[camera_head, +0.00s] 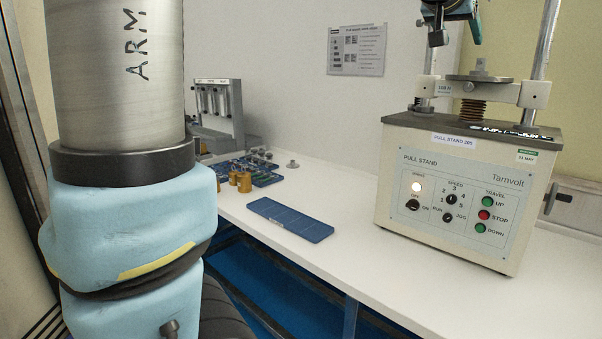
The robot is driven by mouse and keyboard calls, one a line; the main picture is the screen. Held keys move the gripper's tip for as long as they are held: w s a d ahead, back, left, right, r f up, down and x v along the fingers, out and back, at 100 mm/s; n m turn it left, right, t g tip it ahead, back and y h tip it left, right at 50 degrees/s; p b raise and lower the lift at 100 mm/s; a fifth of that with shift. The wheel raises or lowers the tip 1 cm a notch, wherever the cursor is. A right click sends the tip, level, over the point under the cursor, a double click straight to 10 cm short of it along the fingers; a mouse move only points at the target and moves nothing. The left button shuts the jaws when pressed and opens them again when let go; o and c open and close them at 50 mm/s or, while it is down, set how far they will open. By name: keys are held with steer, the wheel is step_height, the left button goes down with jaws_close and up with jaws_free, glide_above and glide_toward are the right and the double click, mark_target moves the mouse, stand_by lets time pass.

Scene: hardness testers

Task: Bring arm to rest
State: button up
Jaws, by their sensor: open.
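My arm (120,170) stands large and close at the left of the head view. It shows a metal tube marked "ARM" above light blue padded covers. My gripper is outside the picture, so its jaws and anything between them cannot be seen. The visible part of the arm appears clear of the bench, and it hides part of the room behind it.
A white bench (345,219) runs along the wall. On it stand a pull stand (460,190) with a lit lamp, an empty-looking blue tray (290,219), brass-coloured cylinders (243,182), small parts and a grey rack (222,110). Bare bench lies between tray and pull stand.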

steer(key=w+a+f+n+g+y, duration=0.2)
steer(key=a+f+n+g+y, duration=0.3)
steer(key=a+f, duration=1.75)
steer(key=s+a+f+n+g+y, duration=0.2)
steer(key=s+a+f+g+y, duration=0.1)
steer(key=s+a+f, duration=1.1)
step_height(320, 180, down, 3)
steer(key=shift+a+f+y, duration=0.2)
steer(key=shift+a+y, duration=0.3)
steer(key=shift+a, duration=0.1)
steer(key=shift+c, duration=0.3)
